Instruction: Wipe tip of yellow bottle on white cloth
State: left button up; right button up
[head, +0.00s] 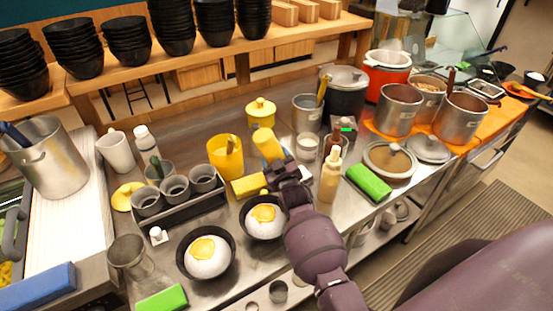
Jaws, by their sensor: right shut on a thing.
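The yellow bottle (267,144) is tilted above the steel counter, near the middle of the head view. My right gripper (281,168) is shut on it from the near side. I cannot make out which way its tip points or whether it touches anything. A yellow block-like piece (248,185) lies just left of the gripper. I cannot pick out the white cloth for sure; the gripper and arm cover part of the counter there. My left gripper is not in view.
Two black bowls with white and yellow food (207,254) (264,217) stand close by on the near side. A yellow container (226,157) is to the left, and a cream bottle (330,177) and green block (368,181) are to the right. Steel pots (399,108) stand farther right.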

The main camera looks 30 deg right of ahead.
jog(key=shift+f+b, duration=0.3)
jog(key=shift+f, duration=0.25)
dwell(1.2)
jog(key=shift+w+d, duration=0.15)
jog(key=shift+d, duration=2.4)
notch_tip(320, 180, up, 6)
jog(key=p, duration=0.1)
jog(key=shift+w, duration=0.1)
